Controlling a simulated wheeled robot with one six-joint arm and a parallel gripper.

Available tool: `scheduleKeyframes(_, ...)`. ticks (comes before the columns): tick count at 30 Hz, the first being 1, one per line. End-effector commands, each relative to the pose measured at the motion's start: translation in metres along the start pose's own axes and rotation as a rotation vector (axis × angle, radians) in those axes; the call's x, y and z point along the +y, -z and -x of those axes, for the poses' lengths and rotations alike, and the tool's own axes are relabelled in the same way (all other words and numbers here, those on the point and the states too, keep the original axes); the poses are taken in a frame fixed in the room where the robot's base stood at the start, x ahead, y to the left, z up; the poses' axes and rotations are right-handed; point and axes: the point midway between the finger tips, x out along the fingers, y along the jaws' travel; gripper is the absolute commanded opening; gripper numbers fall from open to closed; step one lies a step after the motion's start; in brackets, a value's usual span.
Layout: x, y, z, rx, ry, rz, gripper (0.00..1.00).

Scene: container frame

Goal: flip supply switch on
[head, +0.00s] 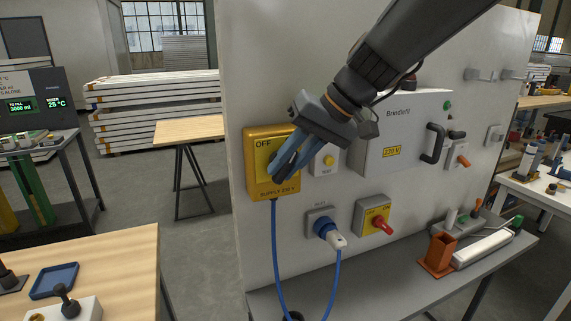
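The supply switch is a yellow box (257,187) on the upright light panel, marked "OFF" at its upper left and "SUPPLY 230 V" along its lower edge. My gripper (279,168) reaches in from the upper right, its blue fingers in front of the box's right half. The fingers lie close together and slant down to the left. They hide the middle and right of the switch face, including any lever or knob. I cannot tell whether the fingers touch the switch or hold part of it.
A blue cable hangs below the box. Nearby on the panel are a small yellow-button box (328,161), a blue plug (324,228), a red rotary switch (382,223) and a grey "Brindlelli" cabinet (398,150). A grey shelf (385,275) juts out below.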

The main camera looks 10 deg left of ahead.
Motion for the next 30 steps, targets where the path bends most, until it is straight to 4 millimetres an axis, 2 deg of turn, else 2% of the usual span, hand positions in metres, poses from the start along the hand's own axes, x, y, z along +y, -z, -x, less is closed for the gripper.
scheduleKeyframes(1, 0.0, 0.0, 0.0001, 0.0, 0.0, 0.0, 0.09)
scheduleKeyframes(3, 0.0, 0.0, 0.0001, 0.0, 0.0, 0.0, 0.0)
scheduleKeyframes(10, 0.0025, -0.0005, -0.0021, -0.001, 0.028, -0.014, 0.0)
scheduleKeyframes(21, 0.0049, -0.0005, -0.0039, -0.001, 0.203, -0.088, 0.0)
scheduleKeyframes(30, 0.0022, -0.0005, -0.0009, -0.002, 0.257, -0.106, 0.0)
